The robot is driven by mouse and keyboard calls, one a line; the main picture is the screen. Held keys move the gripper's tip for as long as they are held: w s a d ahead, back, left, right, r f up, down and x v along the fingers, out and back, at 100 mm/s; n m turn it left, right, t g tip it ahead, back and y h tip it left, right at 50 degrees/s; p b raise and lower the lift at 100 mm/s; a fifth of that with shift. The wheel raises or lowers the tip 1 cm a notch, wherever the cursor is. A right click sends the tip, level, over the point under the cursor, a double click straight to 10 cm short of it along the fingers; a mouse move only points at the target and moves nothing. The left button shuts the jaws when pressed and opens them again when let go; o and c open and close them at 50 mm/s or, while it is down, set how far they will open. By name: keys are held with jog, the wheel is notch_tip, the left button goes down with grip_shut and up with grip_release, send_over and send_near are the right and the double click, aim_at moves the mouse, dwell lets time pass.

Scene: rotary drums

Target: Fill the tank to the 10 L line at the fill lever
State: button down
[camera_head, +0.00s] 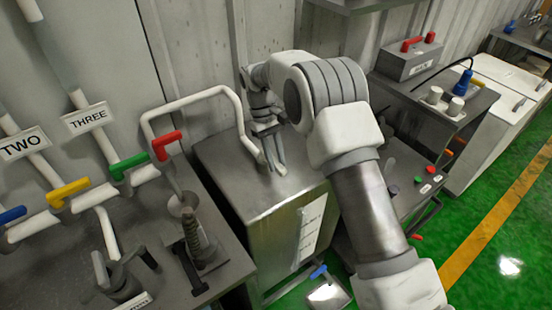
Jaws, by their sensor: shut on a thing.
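A steel box-shaped tank (250,212) stands at the centre, with a white marked strip (312,228) on its side. The strip's marks and any liquid level are too small to read. My gripper (273,160) is over the tank's top, shut on a small pale part by the end of a bent white pipe (205,92); my fingers partly hide it. I cannot tell whether it is the fill lever. A red lever (166,145) on the pipework at left is apart from my gripper. A blue-handled part (318,271) shows low on the tank's front.
Yellow (68,192), green (128,165) and blue (12,215) valve handles line the left pipes, with signs TWO and THREE. A bench with a spring-like fitting (194,232) is left of the tank. A control panel (420,180) stands right, beyond my arm. Green floor is open at lower right.

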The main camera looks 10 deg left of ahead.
jog(key=c, duration=0.7)
grip_release()
jog(key=p+v, duration=0.7)
jog(key=v, duration=1)
jog(key=shift+a+r, duration=0.15)
jog(key=shift+r, duration=0.05)
jog(key=shift+p, duration=0.3)
